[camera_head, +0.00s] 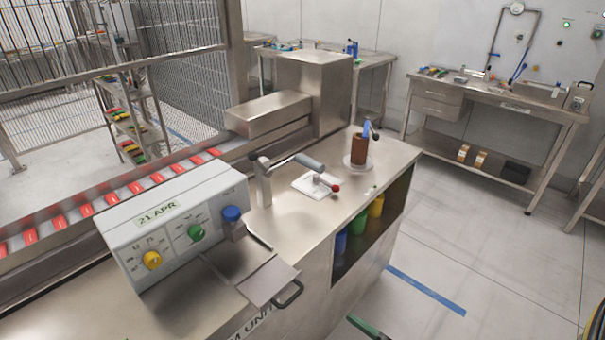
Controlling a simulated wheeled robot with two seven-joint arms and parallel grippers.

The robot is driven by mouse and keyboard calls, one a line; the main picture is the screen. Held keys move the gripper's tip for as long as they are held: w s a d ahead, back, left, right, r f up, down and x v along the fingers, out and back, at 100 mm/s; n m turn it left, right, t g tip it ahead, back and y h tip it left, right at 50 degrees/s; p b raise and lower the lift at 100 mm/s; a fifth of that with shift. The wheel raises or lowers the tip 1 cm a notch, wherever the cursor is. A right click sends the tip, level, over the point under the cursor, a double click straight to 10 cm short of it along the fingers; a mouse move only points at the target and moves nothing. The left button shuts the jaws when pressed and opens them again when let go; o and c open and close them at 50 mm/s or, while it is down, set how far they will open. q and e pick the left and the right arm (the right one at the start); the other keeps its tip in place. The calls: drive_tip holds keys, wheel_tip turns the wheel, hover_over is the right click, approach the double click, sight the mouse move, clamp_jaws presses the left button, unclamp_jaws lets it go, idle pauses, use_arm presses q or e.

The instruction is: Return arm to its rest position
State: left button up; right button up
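A metal arm with a grey cylindrical handle (308,162) stands on the steel worktop. It slants up to the right from an upright metal post (264,182). I cannot tell from this view alone which of these is the task's arm. Neither of my grippers shows in this view.
A control box (175,225) with yellow, green and blue knobs stands at the front left. A conveyor (112,190) carries red packs behind it. A brown cylinder (359,149) stands at the worktop's back right. Open floor (470,250) lies to the right.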

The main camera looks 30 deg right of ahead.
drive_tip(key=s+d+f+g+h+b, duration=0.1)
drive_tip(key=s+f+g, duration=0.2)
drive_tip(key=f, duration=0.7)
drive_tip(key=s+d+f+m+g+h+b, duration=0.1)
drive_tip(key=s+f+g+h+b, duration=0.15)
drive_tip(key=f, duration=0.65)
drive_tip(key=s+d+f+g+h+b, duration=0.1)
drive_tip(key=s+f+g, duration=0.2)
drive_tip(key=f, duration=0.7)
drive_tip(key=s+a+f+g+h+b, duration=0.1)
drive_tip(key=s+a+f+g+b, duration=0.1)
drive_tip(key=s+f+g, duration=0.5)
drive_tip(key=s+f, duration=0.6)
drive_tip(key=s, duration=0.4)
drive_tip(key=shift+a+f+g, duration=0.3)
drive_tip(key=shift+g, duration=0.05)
